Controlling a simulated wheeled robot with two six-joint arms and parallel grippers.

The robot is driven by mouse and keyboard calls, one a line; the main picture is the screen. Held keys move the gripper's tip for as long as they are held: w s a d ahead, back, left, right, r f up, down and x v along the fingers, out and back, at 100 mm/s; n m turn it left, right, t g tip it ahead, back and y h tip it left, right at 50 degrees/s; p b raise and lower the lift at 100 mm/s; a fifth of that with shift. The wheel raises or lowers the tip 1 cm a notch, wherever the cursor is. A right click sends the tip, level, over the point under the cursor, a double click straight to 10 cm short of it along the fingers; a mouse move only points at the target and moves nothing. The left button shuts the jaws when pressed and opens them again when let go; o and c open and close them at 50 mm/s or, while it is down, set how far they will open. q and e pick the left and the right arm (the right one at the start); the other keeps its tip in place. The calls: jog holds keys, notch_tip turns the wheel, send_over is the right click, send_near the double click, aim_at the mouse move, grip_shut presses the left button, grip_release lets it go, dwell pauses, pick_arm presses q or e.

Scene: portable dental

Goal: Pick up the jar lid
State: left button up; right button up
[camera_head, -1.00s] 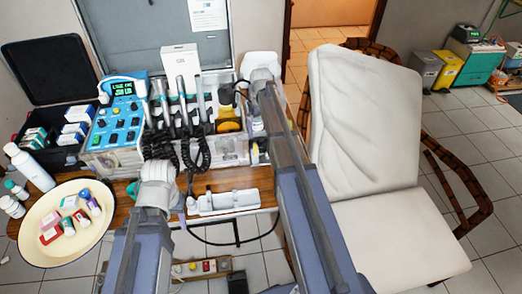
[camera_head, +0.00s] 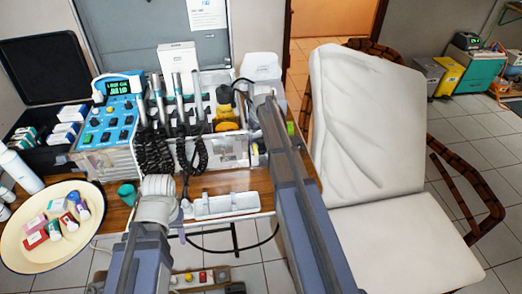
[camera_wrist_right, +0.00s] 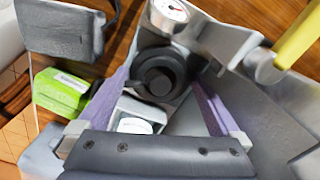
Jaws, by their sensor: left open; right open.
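In the right wrist view, a black round stepped piece (camera_wrist_right: 158,77) lies between the fingers of my right gripper (camera_wrist_right: 160,88). It may be the jar lid, but I cannot tell for sure. The purple-sided fingers stand apart, one on each side of it, and the jaws are open. Whether they touch it is unclear. In the head view my right gripper (camera_head: 256,96) is over the right part of the wooden table, partly hidden by my arm. My left gripper (camera_head: 182,220) is open and empty near the table's front edge.
Close to the right gripper are a green box (camera_wrist_right: 60,92), a white round-topped item (camera_wrist_right: 134,125), a dial gauge (camera_wrist_right: 170,10) and a yellow bar (camera_wrist_right: 300,35).

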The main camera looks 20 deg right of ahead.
aim_at(261, 141)
jog(key=shift+r, duration=0.1)
jog(key=c, duration=1)
jog(key=shift+r, duration=0.2)
notch_tip(261, 141, up, 18)
jog(key=p, duration=1.8)
jog(key=shift+f, duration=0.2)
